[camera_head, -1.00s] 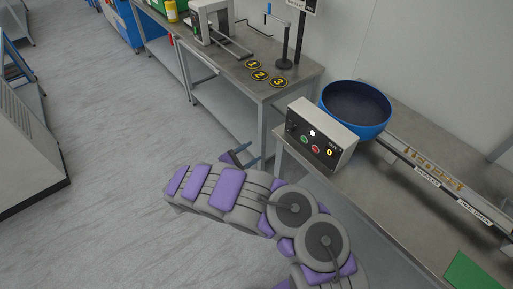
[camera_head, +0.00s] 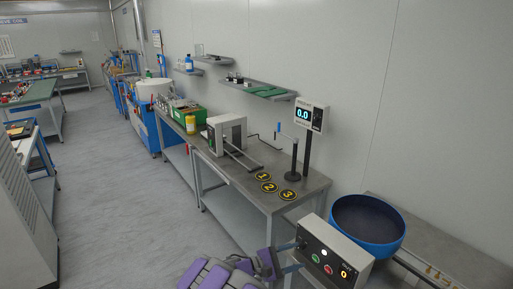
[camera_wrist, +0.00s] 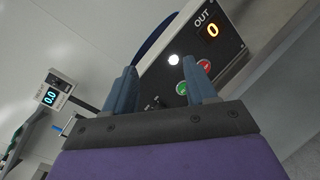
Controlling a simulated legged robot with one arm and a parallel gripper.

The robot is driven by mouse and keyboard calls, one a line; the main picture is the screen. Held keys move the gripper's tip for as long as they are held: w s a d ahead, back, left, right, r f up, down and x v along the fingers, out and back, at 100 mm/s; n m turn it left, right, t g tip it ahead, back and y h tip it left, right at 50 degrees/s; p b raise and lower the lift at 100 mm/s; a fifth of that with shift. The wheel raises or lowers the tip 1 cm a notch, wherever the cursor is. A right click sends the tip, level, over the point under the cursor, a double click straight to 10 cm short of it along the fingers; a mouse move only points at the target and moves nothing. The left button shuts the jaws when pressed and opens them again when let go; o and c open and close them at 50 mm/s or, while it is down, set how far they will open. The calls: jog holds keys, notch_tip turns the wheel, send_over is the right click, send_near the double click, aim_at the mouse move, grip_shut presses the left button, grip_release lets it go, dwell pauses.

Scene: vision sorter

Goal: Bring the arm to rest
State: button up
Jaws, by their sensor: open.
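My arm (camera_head: 215,275) shows at the bottom of the head view as grey links with purple pads, mostly cut off by the lower edge. My gripper (camera_head: 288,257) is at its right end, with blue fingers pointing at the left side of the control box (camera_head: 335,256). In the wrist view my gripper (camera_wrist: 162,85) has its two blue fingers apart, with nothing between them. The control box (camera_wrist: 222,60) with green and red buttons and an "OUT 0" display lies beyond the fingertips. Whether the fingers touch it cannot be told.
A blue bowl (camera_head: 368,222) stands behind the box on the right bench. The left bench (camera_head: 235,172) carries a white machine (camera_head: 227,135), numbered discs (camera_head: 265,187) and a display post (camera_head: 309,120). Open floor (camera_head: 120,215) lies to the left.

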jog(key=s+d+r+m+g+y, duration=0.2)
jog(key=s+d+r+m+g, duration=0.65)
jog(key=s+d+r, duration=0.45)
jog(key=s+d+r+m+g+y, duration=0.1)
jog(key=s+m+y, duration=0.15)
jog(key=s, duration=0.35)
jog(key=s+d+m+g+y, duration=0.1)
jog(key=s+d+y, duration=0.1)
jog(key=s+y, duration=0.3)
jog(key=s+a+m+t+y, duration=0.1)
jog(key=s+a+y, duration=0.3)
jog(key=s+a, duration=0.2)
jog(key=s+a+f+m+t+y, duration=0.1)
jog(key=s+a+y, duration=0.2)
jog(key=s+a, duration=0.4)
jog(key=s, duration=0.4)
jog(key=shift+s+f+t+y, duration=0.2)
jog(key=shift+f+t+y, duration=0.05)
jog(key=shift+t+y, duration=0.1)
jog(key=shift+a, duration=0.1)
jog(key=shift+c, duration=0.4)
